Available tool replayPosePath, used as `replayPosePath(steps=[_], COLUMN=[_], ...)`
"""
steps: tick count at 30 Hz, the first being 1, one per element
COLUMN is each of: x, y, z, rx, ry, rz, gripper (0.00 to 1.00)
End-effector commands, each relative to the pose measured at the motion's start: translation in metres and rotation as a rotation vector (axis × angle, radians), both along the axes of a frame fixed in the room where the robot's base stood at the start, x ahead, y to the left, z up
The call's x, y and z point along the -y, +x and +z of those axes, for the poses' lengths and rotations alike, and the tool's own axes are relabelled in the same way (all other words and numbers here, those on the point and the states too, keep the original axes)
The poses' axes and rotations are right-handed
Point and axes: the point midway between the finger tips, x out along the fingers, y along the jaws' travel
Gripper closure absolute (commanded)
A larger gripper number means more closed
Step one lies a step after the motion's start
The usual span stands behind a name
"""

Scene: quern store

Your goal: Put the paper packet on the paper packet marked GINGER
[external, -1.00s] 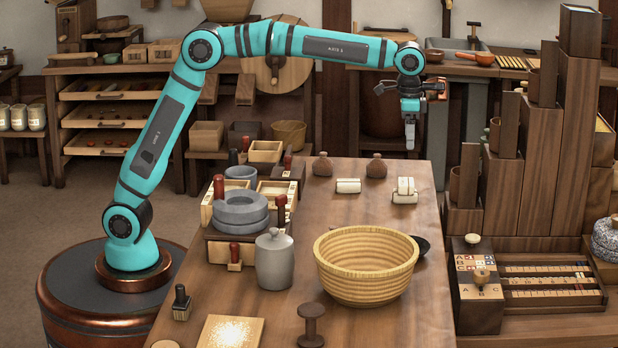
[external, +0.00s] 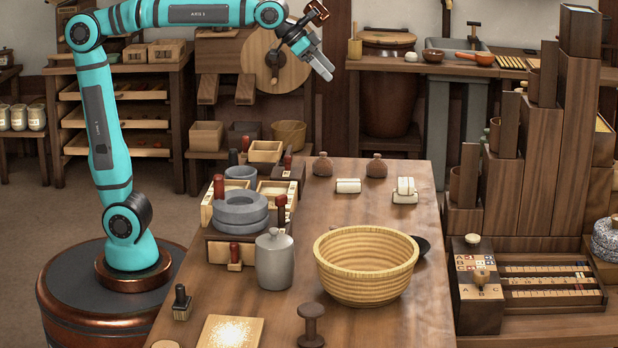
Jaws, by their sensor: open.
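Small white paper packets lie on the far part of the wooden table. One white packet (external: 348,186) lies alone, left of the others. To its right, a white packet (external: 405,186) rests on top of a flatter white packet (external: 404,198). The markings are too small to read, so I cannot tell which is GINGER. My gripper (external: 327,68) is open and empty, high above and beyond the far left part of the table, well apart from all the packets.
Two brown jars (external: 323,165) stand behind the packets. A woven basket (external: 367,268) stands nearer on the table, with a grey lidded jar (external: 274,260) and a stone quern (external: 240,211) to its left. Tall wooden boxes (external: 541,170) rise at the right. Tabletop around the packets is clear.

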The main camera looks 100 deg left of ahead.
Motion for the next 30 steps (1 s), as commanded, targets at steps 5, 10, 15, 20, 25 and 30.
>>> replayPosePath(steps=[5, 10, 15, 20, 25, 30], x=[-0.003, -0.005, -0.007, -0.008, -0.010, -0.011], y=[-0.053, -0.101, -0.150, -0.195, -0.241, -0.272], z=[0.016, 0.025, 0.029, 0.027, 0.022, 0.014], rx=[0.137, 0.264, 0.394, 0.513, 0.638, 0.728], ry=[0.000, 0.001, 0.002, 0.004, 0.006, 0.009], rz=[0.001, 0.003, 0.003, 0.005, 0.007, 0.009], gripper=[0.16, 0.16, 0.16, 0.16, 0.16, 0.16])
